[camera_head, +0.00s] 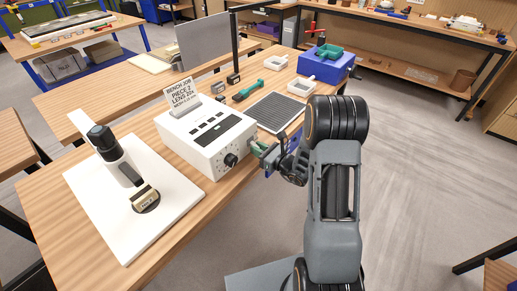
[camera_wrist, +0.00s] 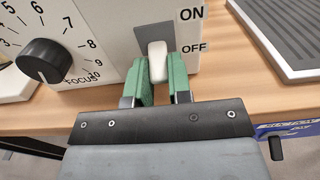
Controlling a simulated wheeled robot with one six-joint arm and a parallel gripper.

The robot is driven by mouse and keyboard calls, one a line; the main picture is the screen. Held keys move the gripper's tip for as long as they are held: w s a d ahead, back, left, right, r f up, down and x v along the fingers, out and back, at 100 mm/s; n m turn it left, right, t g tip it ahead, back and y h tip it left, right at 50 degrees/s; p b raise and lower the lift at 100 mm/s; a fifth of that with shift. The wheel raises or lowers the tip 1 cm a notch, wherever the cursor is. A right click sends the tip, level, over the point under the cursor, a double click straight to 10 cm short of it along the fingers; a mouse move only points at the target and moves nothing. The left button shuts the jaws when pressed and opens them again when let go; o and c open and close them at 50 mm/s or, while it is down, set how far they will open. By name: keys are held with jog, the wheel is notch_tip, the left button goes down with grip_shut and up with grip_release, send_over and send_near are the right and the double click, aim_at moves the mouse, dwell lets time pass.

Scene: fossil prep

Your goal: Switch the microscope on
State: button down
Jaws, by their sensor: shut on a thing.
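The microscope (camera_head: 118,160) stands on a white base board, with a small labelled piece (camera_head: 145,198) under its lens. Beside it is the white control box (camera_head: 190,150) with a black focus knob (camera_head: 231,160), which also shows in the wrist view (camera_wrist: 45,62). On the box's side a white switch lever (camera_wrist: 157,55) sticks out of a grey plate (camera_wrist: 150,36), beside the labels ON above and OFF below. The lever's tip is low, near the OFF label. My gripper (camera_head: 258,148) has its green fingers (camera_wrist: 162,75) shut on the lever, one on each side.
A sign card (camera_head: 183,100) stands on the box, reading bench job, piece 2, lens 20x. A dark grid tray (camera_head: 275,112) lies behind my gripper. Further back are a green-handled tool (camera_head: 249,90), white trays (camera_head: 301,87) and a blue box (camera_head: 327,68). The floor at right is clear.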

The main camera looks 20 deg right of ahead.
aim_at(254, 144)
jog(key=r+g+p, duration=0.1)
jog(key=g+h+p, duration=0.1)
jog(key=p, duration=0.1)
jog(key=shift+s+d+r, duration=0.1)
jog(key=shift+r, duration=0.25)
jog(key=r+g+h+p, duration=0.1)
jog(key=g+h+p, duration=0.1)
jog(key=p, duration=0.2)
jog(key=shift+r+g+p, duration=0.15)
jog(key=shift+g+p, duration=0.2)
jog(key=shift+g, duration=0.05)
jog(key=g+h+p, duration=0.1)
jog(key=p, duration=0.1)
jog(key=g+h+p, duration=0.1)
jog(key=p, duration=0.1)
jog(key=shift+r, duration=0.4)
jog(key=shift+w+g+h+p, duration=0.25)
jog(key=shift+g+p, duration=0.25)
jog(key=shift+p, duration=0.5)
jog(key=c, duration=1)
grip_release()
jog(key=shift+f, duration=0.1)
jog(key=shift+c, duration=0.2)
jog(key=shift+s, duration=0.1)
jog(key=v, duration=1.3)
jog(key=shift+r, duration=0.45)
